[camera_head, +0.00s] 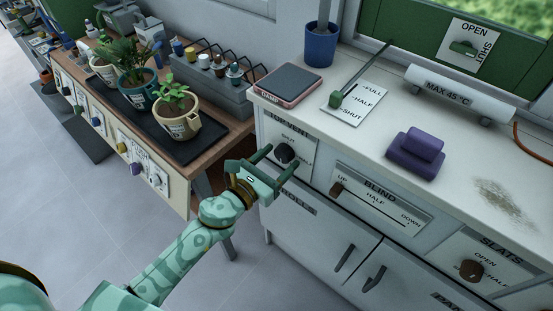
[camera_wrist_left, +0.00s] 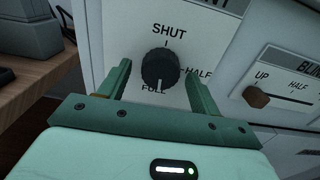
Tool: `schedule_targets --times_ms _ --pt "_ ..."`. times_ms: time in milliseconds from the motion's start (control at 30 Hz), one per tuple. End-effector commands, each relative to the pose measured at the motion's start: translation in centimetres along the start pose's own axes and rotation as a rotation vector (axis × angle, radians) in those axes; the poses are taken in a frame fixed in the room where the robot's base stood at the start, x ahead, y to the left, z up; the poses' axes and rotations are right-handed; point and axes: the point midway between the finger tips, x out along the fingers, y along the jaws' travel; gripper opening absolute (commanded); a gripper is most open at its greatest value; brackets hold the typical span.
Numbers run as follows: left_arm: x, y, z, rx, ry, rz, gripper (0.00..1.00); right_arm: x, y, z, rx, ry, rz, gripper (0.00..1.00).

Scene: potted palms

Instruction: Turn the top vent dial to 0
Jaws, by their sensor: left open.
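The top vent dial (camera_head: 285,153) is a round black knob on a white plate headed TOP VENT on the cabinet front. In the left wrist view the dial (camera_wrist_left: 160,67) has SHUT above it, HALF at its right and FULL below. Its white mark points down at FULL. No 0 shows on the plate. My left gripper (camera_head: 283,157) is open in front of the dial. In the left wrist view the gripper's (camera_wrist_left: 158,72) fingers stand either side of the knob, with gaps; I cannot tell whether the tips reach its depth. My right gripper is not in view.
A BLIND slider (camera_head: 337,189) sits right of the dial, and a SLATS knob (camera_head: 470,269) is farther right. A tablet (camera_head: 291,84) and a purple block (camera_head: 416,152) lie on the white counter. Potted plants (camera_head: 174,108) stand on the wooden bench at left.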

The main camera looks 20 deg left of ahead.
Motion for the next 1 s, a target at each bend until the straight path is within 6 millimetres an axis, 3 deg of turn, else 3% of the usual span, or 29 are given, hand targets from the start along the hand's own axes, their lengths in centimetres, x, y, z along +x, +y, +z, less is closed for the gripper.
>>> schedule_targets --times_ms 167,300,333,667,1000 --pt "-0.02 -0.01 -0.03 -0.001 0.000 0.000 0.64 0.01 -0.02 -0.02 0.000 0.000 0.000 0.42" --pt "-0.04 -0.01 -0.02 -0.001 0.000 0.000 0.25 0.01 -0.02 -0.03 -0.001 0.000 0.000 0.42" --pt "-0.04 -0.01 -0.02 -0.001 0.000 0.000 0.19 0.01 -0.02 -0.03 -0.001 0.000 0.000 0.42" --pt "-0.06 0.01 -0.01 -0.030 0.000 0.000 0.19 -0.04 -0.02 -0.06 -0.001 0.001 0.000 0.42" --pt "-0.06 -0.01 0.04 -0.234 0.000 0.002 0.19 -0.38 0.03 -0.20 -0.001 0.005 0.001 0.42"
